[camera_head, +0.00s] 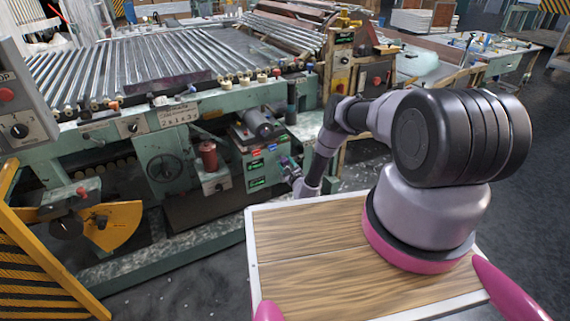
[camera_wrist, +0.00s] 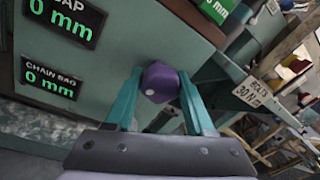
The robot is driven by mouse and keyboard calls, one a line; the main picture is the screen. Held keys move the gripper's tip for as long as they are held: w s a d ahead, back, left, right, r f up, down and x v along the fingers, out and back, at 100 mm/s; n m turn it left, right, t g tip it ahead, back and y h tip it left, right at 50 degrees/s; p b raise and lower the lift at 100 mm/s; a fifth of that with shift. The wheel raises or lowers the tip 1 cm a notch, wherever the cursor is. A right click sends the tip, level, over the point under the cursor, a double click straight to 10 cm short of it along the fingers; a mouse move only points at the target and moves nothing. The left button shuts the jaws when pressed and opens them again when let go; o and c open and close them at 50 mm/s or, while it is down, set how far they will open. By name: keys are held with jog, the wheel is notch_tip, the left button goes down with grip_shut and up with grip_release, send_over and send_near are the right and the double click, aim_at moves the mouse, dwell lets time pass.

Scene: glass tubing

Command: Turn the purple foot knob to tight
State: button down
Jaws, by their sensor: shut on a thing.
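The purple foot knob (camera_wrist: 160,84) is a faceted knob with a pale dot on its face, at the middle of the wrist view. The teal fingers of my gripper (camera_wrist: 158,76) stand on its left and right sides, shut on it. In the head view my gripper (camera_head: 290,170) is low at the front of the green machine, beside its display panel. The knob is too small there to make out clearly. Its tight and loose marks are not legible in either view.
The wrist view shows a gap display (camera_wrist: 66,20) and a chain display (camera_wrist: 50,80), both reading 0 mm, and a bolts sign (camera_wrist: 255,92) reading 30 N m. A red cylinder (camera_head: 208,154) and a handwheel (camera_head: 165,168) are on the machine left of my gripper.

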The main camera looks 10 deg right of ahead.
jog(key=m, duration=0.6)
jog(key=shift+d+g, duration=0.15)
jog(key=shift+g, duration=0.25)
jog(key=m+y, duration=0.1)
jog(key=m, duration=0.4)
jog(key=shift+m+g, duration=0.4)
jog(key=m, duration=0.5)
jog(key=shift+m+y, duration=0.3)
jog(key=shift+y, duration=0.1)
jog(key=m+y, duration=0.1)
jog(key=m, duration=0.4)
jog(key=shift+f, duration=0.1)
jog(key=shift+m, duration=0.5)
jog(key=shift+s, duration=0.1)
jog(key=shift+c, duration=1.4)
grip_release()
